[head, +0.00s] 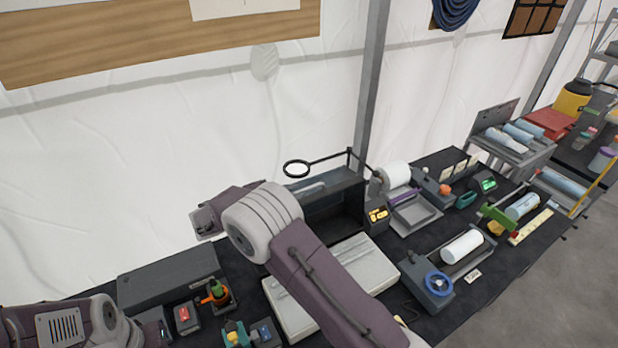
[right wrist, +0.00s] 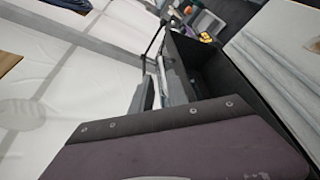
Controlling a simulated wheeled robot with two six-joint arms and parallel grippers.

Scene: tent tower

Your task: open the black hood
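The black hood (head: 338,205) is a dark box on the bench behind my right arm, with a greyish top panel and a dark front. Its left part is hidden behind my arm. In the right wrist view the dark box (right wrist: 218,62) shows close up, beyond the purple and black body of my wrist. My right gripper (head: 205,222) is left of the hood, near the tent wall; whether its fingers are apart or touch the hood is unclear. My left arm lies at the lower left, and its fingers cannot be made out.
A pale slab (head: 358,270) lies before the hood. A ring magnifier (head: 297,169) on a thin arm stands over it. An orange-lit box (head: 378,214) and a white roll (head: 396,175) stand on its right. A long grey case (head: 168,277) is at left. The bench is crowded.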

